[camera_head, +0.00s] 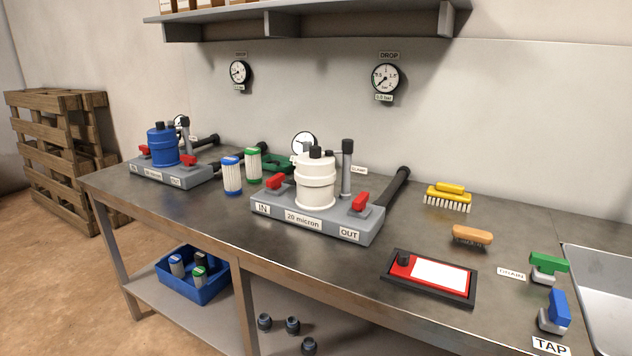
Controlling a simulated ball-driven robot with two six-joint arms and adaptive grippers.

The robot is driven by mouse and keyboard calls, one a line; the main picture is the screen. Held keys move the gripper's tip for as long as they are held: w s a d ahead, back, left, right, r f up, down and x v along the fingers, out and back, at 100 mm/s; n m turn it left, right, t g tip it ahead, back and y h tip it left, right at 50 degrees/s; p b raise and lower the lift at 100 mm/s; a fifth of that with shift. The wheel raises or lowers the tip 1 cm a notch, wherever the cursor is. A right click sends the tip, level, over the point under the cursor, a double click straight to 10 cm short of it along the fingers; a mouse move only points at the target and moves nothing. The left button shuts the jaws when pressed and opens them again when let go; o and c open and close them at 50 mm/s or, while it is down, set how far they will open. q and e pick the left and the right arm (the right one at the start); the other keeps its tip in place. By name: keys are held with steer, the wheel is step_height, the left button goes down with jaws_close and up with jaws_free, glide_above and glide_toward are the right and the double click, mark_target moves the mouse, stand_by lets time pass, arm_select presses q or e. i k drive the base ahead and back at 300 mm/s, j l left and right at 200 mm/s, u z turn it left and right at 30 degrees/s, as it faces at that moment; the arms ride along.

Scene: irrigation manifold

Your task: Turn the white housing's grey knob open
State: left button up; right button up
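The white housing (316,185) stands upright on a grey base (278,208) labelled IN, "20 micron" and OUT, near the middle of the bench. Small dark grey knobs (315,152) sit on its lid; they are too small to tell apart surely or to read as open or shut. Red handles sit at the IN side (284,191) and the OUT side (361,201) of the base. A grey post with a black cap (347,146) rises just right of the housing. Neither of my grippers is in view.
A blue housing (162,147) stands on a similar base further left, with filter cartridges (231,176) between the two. A red-and-white board (430,277), brushes (448,196) and green (549,264) and blue (558,307) valve handles lie right. The bench (215,212) front is clear.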

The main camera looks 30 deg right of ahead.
mark_target(307, 144)
steer(key=i+z, duration=0.15)
steer(key=z, duration=0.25)
steer(key=i+j+z, duration=0.1)
steer(key=z, duration=0.3)
